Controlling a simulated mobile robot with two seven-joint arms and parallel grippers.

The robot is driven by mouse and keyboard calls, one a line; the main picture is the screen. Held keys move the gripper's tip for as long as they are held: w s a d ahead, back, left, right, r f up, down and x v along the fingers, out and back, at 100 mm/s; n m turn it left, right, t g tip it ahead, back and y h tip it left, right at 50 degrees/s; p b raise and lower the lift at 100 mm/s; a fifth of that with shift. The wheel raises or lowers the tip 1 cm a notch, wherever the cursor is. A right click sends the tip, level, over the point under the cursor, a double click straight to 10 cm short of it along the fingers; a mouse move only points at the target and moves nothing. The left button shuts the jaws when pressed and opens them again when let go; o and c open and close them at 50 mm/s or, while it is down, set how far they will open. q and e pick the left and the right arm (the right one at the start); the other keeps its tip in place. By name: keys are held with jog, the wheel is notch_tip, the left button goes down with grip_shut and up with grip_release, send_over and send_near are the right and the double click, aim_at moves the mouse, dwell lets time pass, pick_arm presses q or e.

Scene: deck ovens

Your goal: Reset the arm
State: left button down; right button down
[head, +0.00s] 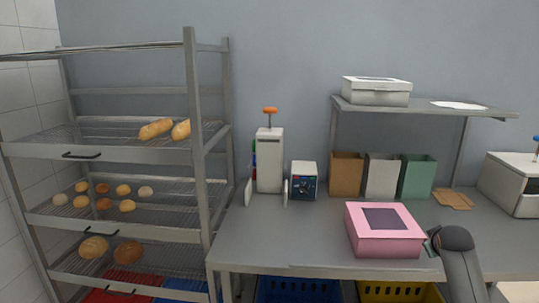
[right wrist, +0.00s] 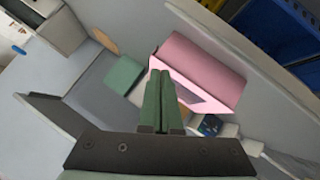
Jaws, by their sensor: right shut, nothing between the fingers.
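My right gripper (head: 430,244) is at the right side of the pink box (head: 384,247) on the counter, mostly hidden behind my own dark wrist. In the right wrist view its two green fingers (right wrist: 158,78) are together with nothing between them. The pink box (right wrist: 203,68) shows just beyond and to the right of the fingers there. I cannot tell whether the fingers touch it. My left gripper is in neither view.
The grey counter (head: 240,247) holds a white press (head: 270,162), a small control box (head: 303,182) and several paper bags (head: 381,177). A shelf (head: 425,109) with a white box (head: 376,91) stands above. A bread rack (head: 192,120) is at left. A white machine (head: 513,185) stands at right.

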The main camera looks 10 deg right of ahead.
jog(key=s+a+f+n+y, duration=0.15)
jog(key=s+a+f, duration=0.35)
jog(key=a+f, duration=0.5)
jog(key=s+a+f+n+y, duration=0.1)
jog(key=s+a+f+y, duration=0.1)
jog(key=s+a+f, duration=0.7)
jog(key=s+a+f+y, duration=0.2)
jog(key=s+a+f, duration=0.2)
jog(key=s+a, duration=0.4)
jog(key=s+a+f+m+y, duration=0.1)
jog(key=s+a+f+y, duration=0.2)
jog(key=s+a, duration=0.5)
jog(key=shift+s+a+f+t, duration=0.3)
jog(key=shift+s+a+f, duration=0.15)
jog(key=shift+s, duration=0.65)
jog(key=shift+w+a, duration=0.1)
